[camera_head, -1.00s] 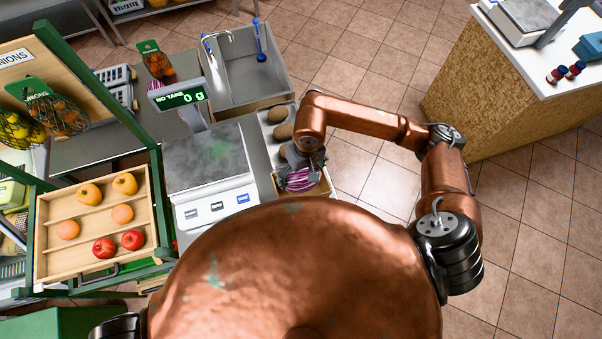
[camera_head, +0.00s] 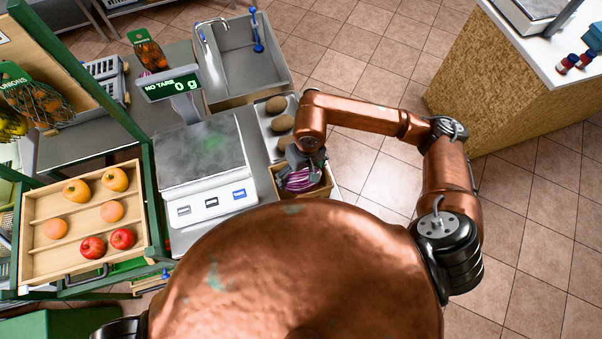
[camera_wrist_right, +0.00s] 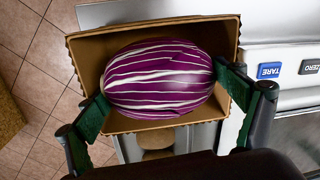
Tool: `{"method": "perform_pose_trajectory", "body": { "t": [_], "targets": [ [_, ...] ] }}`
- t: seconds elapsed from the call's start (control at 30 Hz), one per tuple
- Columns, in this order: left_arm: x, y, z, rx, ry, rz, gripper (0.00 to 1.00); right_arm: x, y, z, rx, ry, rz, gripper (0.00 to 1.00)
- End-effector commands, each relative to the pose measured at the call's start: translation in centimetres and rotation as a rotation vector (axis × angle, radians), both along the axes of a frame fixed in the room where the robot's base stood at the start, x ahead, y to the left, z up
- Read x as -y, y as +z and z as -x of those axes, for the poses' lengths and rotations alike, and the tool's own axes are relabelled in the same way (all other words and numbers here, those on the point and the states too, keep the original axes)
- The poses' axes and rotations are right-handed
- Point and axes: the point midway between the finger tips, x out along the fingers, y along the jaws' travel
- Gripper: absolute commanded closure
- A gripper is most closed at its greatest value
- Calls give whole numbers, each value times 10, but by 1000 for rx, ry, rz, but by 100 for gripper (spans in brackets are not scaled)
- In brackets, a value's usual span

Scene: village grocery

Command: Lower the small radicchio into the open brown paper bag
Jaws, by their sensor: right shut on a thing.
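The small radicchio (camera_head: 299,182) is purple with white streaks. My right gripper (camera_head: 298,168) is shut on it, one finger on each side. In the right wrist view the radicchio (camera_wrist_right: 158,80) lies across the mouth of the open brown paper bag (camera_wrist_right: 150,34), with bag walls showing around it. My right gripper (camera_wrist_right: 161,90) has green finger pads at both ends of the radicchio, close to the bag's rim. In the head view the bag (camera_head: 325,187) stands right of the scale. How deep the radicchio sits is hard to tell. My left gripper is not in view.
A scale (camera_head: 201,160) reading 0 g stands left of the bag. Several brown round items (camera_head: 281,122) lie in a tray just behind the bag. A sink (camera_head: 245,65) is farther back. A wooden fruit tray (camera_head: 85,222) is at left. Open floor lies to the right.

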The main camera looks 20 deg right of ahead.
Motion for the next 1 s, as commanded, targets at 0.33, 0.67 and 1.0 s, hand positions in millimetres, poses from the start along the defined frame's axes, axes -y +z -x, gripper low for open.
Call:
{"method": "perform_pose_trajectory", "body": {
  "t": [0.33,0.67,1.0],
  "targets": [
    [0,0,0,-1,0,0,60,0,1,0,1,0,0,0],
    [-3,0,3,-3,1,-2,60,1,7,-1,2,1,1,0],
    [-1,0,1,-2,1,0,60,7,71,-3,6,0,1,0]
  ]
}}
